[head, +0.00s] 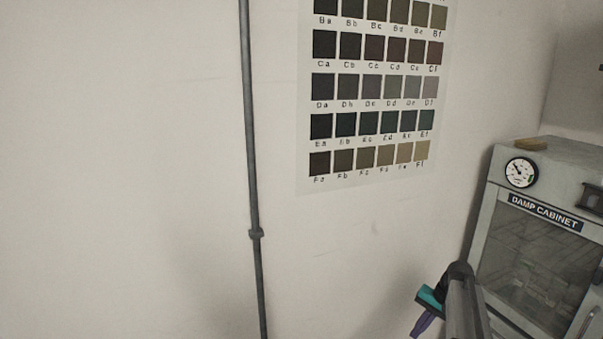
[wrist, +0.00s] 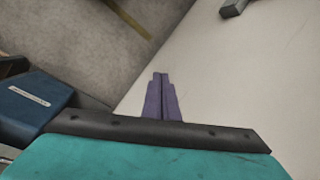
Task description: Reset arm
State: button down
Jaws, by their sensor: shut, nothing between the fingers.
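My gripper shows in the wrist view (wrist: 160,76) as two purple fingers pressed together, with nothing between them. Behind the fingers are a dark bar and a teal part of my own wrist. In the head view my arm is at the lower right, in front of the wall and to the left of the damp cabinet (head: 490,215). There the purple fingers (head: 420,326) point down near the bottom edge, and their tips are hard to make out.
A colour swatch chart (head: 308,186) hangs on the pale wall. A dark vertical pipe (head: 251,130) runs down the wall. The cabinet carries a round gauge (head: 521,172) and a small yellowish block (head: 530,143) on top. A blue box (wrist: 32,101) is at the left in the wrist view.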

jog(key=s+a+f+n+g, duration=0.1)
jog(key=s+a+f+g, duration=0.1)
jog(key=s+a+f, duration=0.8)
jog(key=s+a+f+n+g, duration=0.2)
jog(key=s+a+f, duration=0.65)
jog(key=f, duration=0.35)
jog(key=s+a+f+n+g+h, duration=0.1)
jog(key=s+f, duration=0.3)
jog(key=s, duration=0.7)
jog(key=s+f+n+g+h+b, duration=0.1)
jog(key=s+f+n+h, duration=0.2)
jog(key=s, duration=0.9)
jog(key=shift+s+a+f, duration=0.25)
jog(key=shift+a+f, duration=0.1)
jog(key=shift+f, duration=0.6)
